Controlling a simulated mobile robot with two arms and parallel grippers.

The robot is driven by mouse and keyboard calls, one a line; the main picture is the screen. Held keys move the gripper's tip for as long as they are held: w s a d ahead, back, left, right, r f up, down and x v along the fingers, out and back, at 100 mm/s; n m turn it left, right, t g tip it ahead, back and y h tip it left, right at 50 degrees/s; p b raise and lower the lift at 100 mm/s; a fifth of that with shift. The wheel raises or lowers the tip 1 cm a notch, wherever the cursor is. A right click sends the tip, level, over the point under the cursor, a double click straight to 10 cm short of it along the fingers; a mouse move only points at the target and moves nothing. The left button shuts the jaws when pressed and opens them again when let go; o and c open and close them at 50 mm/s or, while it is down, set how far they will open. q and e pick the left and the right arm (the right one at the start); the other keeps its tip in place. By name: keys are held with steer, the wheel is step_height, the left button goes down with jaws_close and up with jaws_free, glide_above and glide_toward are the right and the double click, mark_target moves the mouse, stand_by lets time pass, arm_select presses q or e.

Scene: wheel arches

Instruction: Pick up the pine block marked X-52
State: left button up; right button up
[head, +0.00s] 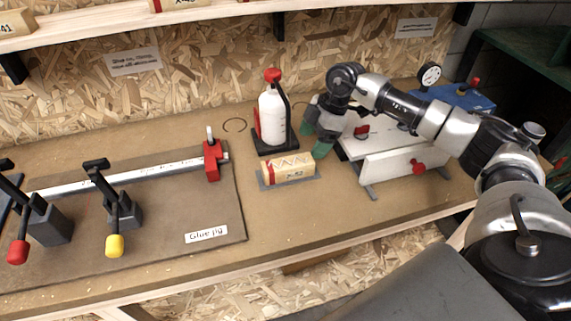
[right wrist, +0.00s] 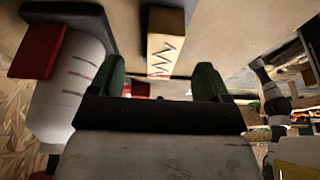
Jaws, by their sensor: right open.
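The pine block marked X-52 (head: 288,168) lies on a flat grey pad (head: 312,183) on the workbench, in front of the glue bottle. It has a red label and a dark zigzag mark. My right gripper (head: 313,139) has green fingertips and is open and empty, just behind and above the block's right end, apart from it. In the right wrist view the block (right wrist: 165,40) shows ahead, in line with the gap between the fingers (right wrist: 161,82). My left gripper is not in view.
A white bottle with a red cap (head: 272,115) stands in a black holder close left of my right gripper. A white jig with red knobs (head: 395,165) is close to the right. The glue jig board (head: 215,215) with clamps lies left. Bare bench lies in front of the block.

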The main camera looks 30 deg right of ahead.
mark_target(303, 159)
steer(key=x, duration=0.2)
steer(key=shift+s+a+f, duration=0.15)
steer(key=shift+a+f, duration=0.1)
steer(key=shift+f, duration=0.05)
steer(key=p+x, duration=0.1)
steer(key=x, duration=0.3)
steer(key=shift+a+f+p, duration=0.1)
steer(key=shift+a+p, duration=0.05)
steer(key=shift+p, duration=0.15)
steer(key=shift+a+f, duration=0.15)
steer(key=shift+f, duration=0.3)
steer(key=c, duration=1)
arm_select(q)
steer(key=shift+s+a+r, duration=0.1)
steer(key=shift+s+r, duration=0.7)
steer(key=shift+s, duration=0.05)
arm_select(e)
steer(key=shift+c, duration=0.3)
steer(key=shift+r, duration=0.15)
